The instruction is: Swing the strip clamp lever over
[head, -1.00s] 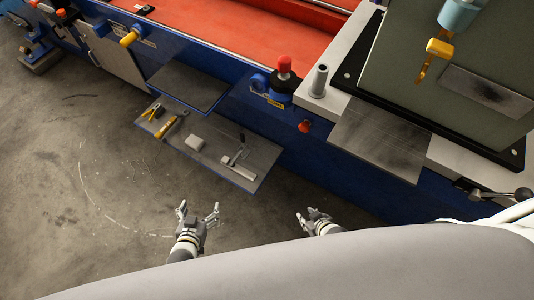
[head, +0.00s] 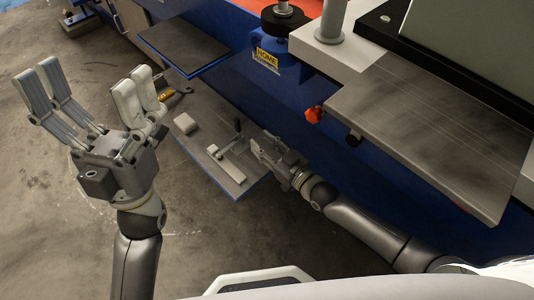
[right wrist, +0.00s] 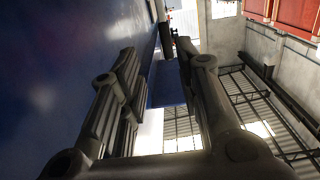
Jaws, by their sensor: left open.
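A small pale clamp-like piece (head: 234,160) lies on the low shelf, with a dark upright lever (head: 238,127) at its far end. I cannot tell for sure that this is the strip clamp. My right gripper (head: 264,146) is just right of this piece in the head view, and I cannot tell whether they touch. In the right wrist view its fingers (right wrist: 158,55) stand apart with nothing between them; the clamp is not seen there. My left gripper (head: 92,85) is raised at the left of the head view, fingers wide open and empty.
The low shelf (head: 222,180) also bears a pale block (head: 184,123) and a tool with a yellow handle (head: 170,97). A dark plate (head: 185,45) juts out above it. A red knob (head: 314,114) and a broad grey plate (head: 430,130) are at the right. Bare floor lies left.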

